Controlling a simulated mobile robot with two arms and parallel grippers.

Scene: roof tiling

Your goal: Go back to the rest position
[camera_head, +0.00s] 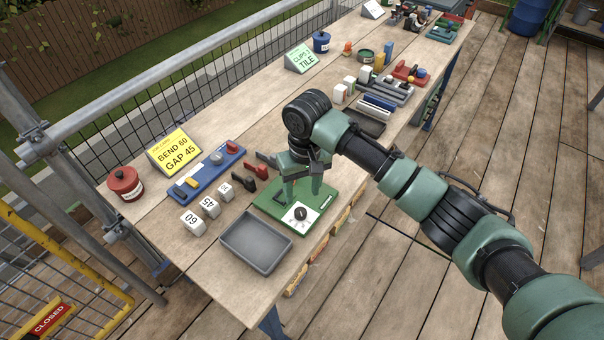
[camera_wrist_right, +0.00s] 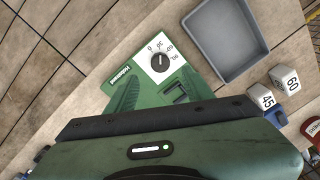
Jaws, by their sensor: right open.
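My right gripper (camera_head: 302,190) is open above a green board (camera_head: 270,204) near the front of the wooden table. The board carries a white dial plate with a black knob (camera_head: 300,213), and no object shows between the fingers. In the right wrist view the same knob (camera_wrist_right: 160,60) lies just beyond the fingers, its dial marked with numbers. Whether the fingertips touch the board, I cannot tell. My left gripper is in neither view.
A grey tray (camera_head: 256,242) sits beside the board. White numbered cubes (camera_head: 192,221), a blue rack (camera_head: 208,174), a red pot (camera_head: 125,183) and a yellow sign (camera_head: 174,150) stand to the left. More parts and a green sign (camera_head: 301,58) are farther back. Decking (camera_head: 480,130) right of the table is clear.

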